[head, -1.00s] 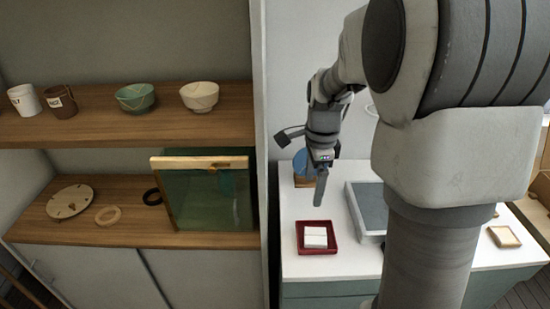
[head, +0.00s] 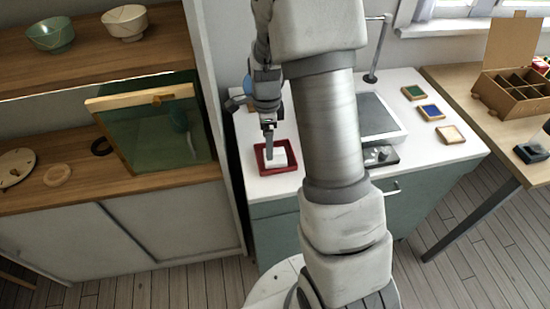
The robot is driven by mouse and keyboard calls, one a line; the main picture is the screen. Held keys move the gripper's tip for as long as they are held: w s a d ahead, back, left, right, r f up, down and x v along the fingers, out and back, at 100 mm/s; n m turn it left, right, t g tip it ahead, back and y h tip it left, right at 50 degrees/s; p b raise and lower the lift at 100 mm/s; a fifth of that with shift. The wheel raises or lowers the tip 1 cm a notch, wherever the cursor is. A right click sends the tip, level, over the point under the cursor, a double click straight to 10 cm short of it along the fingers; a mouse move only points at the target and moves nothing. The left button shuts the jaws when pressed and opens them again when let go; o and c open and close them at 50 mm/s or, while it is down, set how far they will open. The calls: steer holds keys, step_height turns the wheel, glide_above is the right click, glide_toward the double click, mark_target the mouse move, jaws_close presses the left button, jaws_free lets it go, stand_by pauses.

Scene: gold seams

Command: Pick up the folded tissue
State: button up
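The folded tissue (head: 277,163) is a small white block lying in a dark red square tray (head: 282,170) on the white counter. My gripper (head: 272,158) points down over the tray, and its fingertips reach the tissue's top or just above it. The fingers show edge-on, so I cannot tell the gap between them or whether they touch the tissue.
A grey-topped tray (head: 381,118) stands to the right, partly behind my arm. Small coloured tiles (head: 431,112) lie further right on the counter (head: 452,85). A shelf with bowls (head: 126,22) and a framed green panel (head: 150,125) is at left.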

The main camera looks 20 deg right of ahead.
steer(key=shift+d+f+b, duration=0.15)
steer(key=shift+f+b, duration=0.25)
steer(key=shift+f, duration=2.35)
steer(key=c, duration=1)
steer(key=shift+o, duration=0.2)
steer(key=shift+r, duration=0.1)
steer(key=shift+w+r, duration=0.1)
steer(key=shift+r, duration=0.5)
step_height(320, 180, up, 3)
steer(key=shift+f+p, duration=0.15)
steer(key=shift+p, duration=0.2)
steer(key=s+d+r+p, duration=0.1)
steer(key=s+d+r, duration=0.2)
steer(key=s+r, duration=0.4)
steer(key=s, duration=0.4)
steer(key=shift+s, duration=0.2)
